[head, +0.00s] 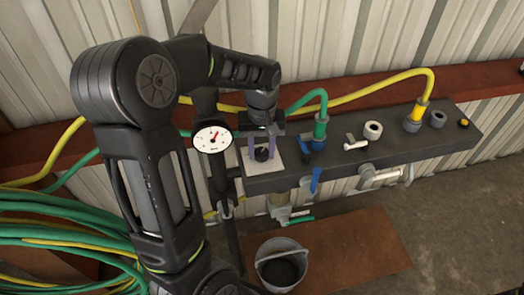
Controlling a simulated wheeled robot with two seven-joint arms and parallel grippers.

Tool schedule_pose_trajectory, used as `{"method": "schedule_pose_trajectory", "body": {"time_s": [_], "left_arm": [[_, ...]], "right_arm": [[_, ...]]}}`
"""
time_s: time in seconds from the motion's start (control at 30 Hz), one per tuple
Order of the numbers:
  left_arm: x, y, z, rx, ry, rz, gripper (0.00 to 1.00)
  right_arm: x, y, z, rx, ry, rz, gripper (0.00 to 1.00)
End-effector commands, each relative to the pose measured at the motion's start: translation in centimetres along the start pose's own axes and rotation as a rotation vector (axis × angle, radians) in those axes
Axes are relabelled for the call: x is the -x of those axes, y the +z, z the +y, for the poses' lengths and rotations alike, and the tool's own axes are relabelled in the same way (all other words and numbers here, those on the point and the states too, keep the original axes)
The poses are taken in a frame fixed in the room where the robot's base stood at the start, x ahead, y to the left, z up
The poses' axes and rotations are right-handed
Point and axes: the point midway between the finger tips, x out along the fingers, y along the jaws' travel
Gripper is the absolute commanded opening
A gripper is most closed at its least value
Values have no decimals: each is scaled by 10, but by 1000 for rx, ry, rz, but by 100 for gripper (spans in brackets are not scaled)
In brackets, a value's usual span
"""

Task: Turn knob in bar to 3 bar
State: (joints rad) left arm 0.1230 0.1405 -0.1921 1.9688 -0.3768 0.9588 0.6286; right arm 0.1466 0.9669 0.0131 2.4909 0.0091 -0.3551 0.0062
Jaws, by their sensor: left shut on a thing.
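The black knob (262,154) sits on a pale square plate (280,178) at the left end of the dark grey bar. My left gripper (262,152) reaches down over it from above, its purple fingers on either side and shut on the knob. A round white gauge (212,139) with a red needle stands just left of the knob. The needle points up and slightly right; its figures are too small to read. Part of the knob is hidden by the fingers. My right gripper is not in view.
The grey bar (400,145) carries a green hose fitting (320,128), a yellow one (416,115), valves and white-ringed ports. A blue lever (315,180) hangs at its front. A bucket (281,268) stands below. Coiled hoses (60,250) lie at the left.

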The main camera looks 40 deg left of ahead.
Motion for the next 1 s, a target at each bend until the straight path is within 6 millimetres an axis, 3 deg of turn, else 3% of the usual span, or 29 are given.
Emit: {"method": "schedule_pose_trajectory", "body": {"time_s": [0.4, 0.87, 0.9, 1.0], "left_arm": [[0, -1, -1, -205, 1, 2, 0], [1, -1, -1, -226, 0, 2, 0], [1, -1, -1, -226, 0, 2, 37], [1, -1, -1, -225, 0, 2, 45]], "right_arm": [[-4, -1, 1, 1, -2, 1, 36], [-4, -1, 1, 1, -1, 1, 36], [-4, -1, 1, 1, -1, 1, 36], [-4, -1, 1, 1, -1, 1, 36]]}}
